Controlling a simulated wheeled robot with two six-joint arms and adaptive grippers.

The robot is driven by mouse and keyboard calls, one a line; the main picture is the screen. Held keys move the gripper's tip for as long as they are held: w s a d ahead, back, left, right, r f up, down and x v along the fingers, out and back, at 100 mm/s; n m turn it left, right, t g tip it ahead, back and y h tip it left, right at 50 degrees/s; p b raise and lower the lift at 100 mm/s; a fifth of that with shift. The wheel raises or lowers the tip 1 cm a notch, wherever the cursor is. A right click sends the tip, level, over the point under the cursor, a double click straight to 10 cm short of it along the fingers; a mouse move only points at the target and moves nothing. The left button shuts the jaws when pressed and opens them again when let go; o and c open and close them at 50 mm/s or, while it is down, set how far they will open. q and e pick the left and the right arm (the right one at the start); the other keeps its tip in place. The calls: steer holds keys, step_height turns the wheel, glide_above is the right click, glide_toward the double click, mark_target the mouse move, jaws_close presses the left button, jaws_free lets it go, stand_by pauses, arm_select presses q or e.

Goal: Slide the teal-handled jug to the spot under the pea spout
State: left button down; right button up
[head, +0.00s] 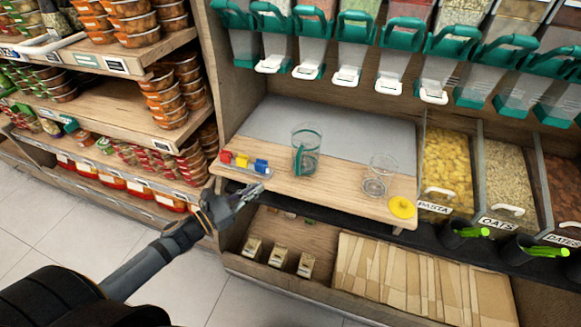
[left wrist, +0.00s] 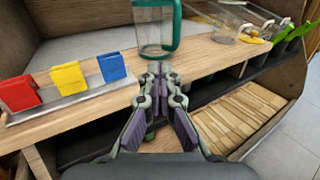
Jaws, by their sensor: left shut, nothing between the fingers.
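The clear jug (head: 305,140) with a teal handle (left wrist: 177,26) stands upright on the wooden shelf, left of its middle. The same jug (left wrist: 150,28) is cut off by the top edge in the left wrist view. My left gripper (head: 257,190) is shut and empty at the shelf's front edge, in front of and left of the jug. In the left wrist view its fingertips (left wrist: 158,68) are just in front of the jug's base; I cannot tell if they touch it. Teal-handled dispensers with white spouts (head: 346,76) hang above. I cannot tell surely which holds peas.
Red, yellow and blue clips (head: 242,162) sit on a small tray left of the jug. A clear glass jar (head: 377,177) and a yellow lid (head: 401,207) stand to the right. Bins of pasta (head: 447,155) and oats lie further right. Shelf between jug and jar is clear.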

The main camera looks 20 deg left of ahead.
mark_target(303, 155)
arm_select(q)
steer(key=p+x, duration=0.2)
steer(key=x, duration=1)
steer(key=shift+w+a, duration=0.1)
steer(key=shift+w, duration=0.1)
steer(key=shift+w+f, duration=0.1)
steer(key=shift+w, duration=0.25)
arm_select(e)
steer(key=shift+s+r, duration=0.1)
steer(key=shift+s, duration=0.9)
arm_select(q)
steer(key=shift+d, duration=0.25)
arm_select(e)
steer(key=shift+a, duration=0.1)
